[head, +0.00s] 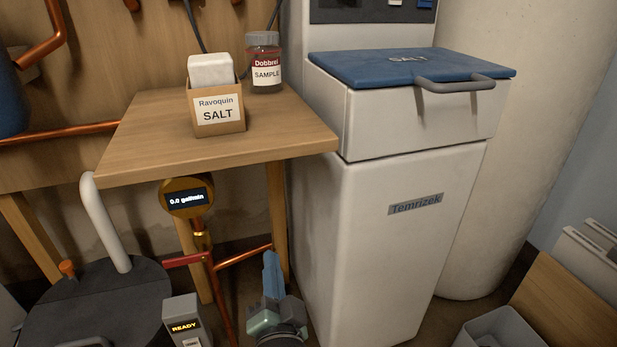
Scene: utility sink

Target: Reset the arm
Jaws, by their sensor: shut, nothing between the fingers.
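My gripper (270,258) is at the bottom middle of the head view, pointing up with its grey-blue fingers together. It is shut and empty. It shows below and in front of the wooden table (150,150), left of the white cabinet. It appears apart from both. The rest of my arm is cut off by the bottom edge of the picture.
A box labelled SALT (217,108) holding a white block and a SAMPLE jar (265,65) stand on the table. The white cabinet (385,230) has a closed blue lid (410,67). Copper pipes, a gauge (187,198) and a READY box (184,322) are left of my gripper.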

